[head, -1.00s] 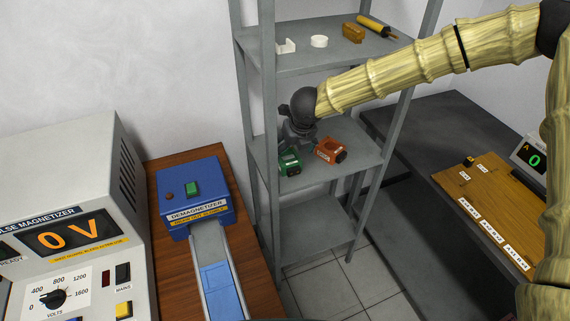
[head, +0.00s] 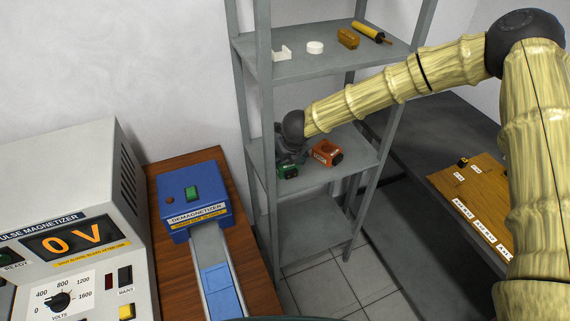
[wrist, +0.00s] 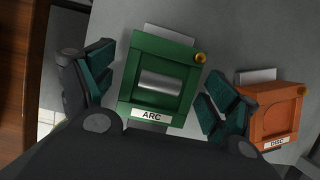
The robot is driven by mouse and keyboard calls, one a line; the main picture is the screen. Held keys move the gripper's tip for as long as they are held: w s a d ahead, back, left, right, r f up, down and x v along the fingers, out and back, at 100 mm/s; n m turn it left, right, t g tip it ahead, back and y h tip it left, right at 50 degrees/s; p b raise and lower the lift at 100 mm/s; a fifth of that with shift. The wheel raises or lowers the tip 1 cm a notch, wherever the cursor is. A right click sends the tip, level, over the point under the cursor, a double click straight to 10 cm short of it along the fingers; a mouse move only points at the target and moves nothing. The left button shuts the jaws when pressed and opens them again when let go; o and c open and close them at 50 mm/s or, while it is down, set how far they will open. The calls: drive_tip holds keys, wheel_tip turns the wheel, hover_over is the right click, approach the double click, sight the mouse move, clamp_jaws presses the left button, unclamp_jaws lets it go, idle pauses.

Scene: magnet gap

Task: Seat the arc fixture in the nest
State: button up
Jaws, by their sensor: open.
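The arc fixture (wrist: 161,82) is a green block with an "ARC" label, a grey half-round hollow and a small yellow knob at one corner. It rests on the middle shelf, and in the head view its green side (head: 289,172) shows partly behind my gripper. My gripper (wrist: 157,75) is open above it, with one teal-padded finger on each side of the block. I see a gap at the left finger; the right finger is close to the block's edge. The nest cannot be made out in these frames.
An orange fixture labelled "DISC" (wrist: 269,115) stands close to the right finger; it also shows in the head view (head: 326,153). Shelf posts (head: 263,150) flank the middle shelf. The demagnetizer (head: 192,205) and pulse magnetizer (head: 65,220) stand left; a wooden board (head: 470,200) lies right.

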drive_tip(key=c, duration=1.5)
drive_tip(key=shift+c, duration=0.3)
drive_tip(key=shift+r, duration=0.1)
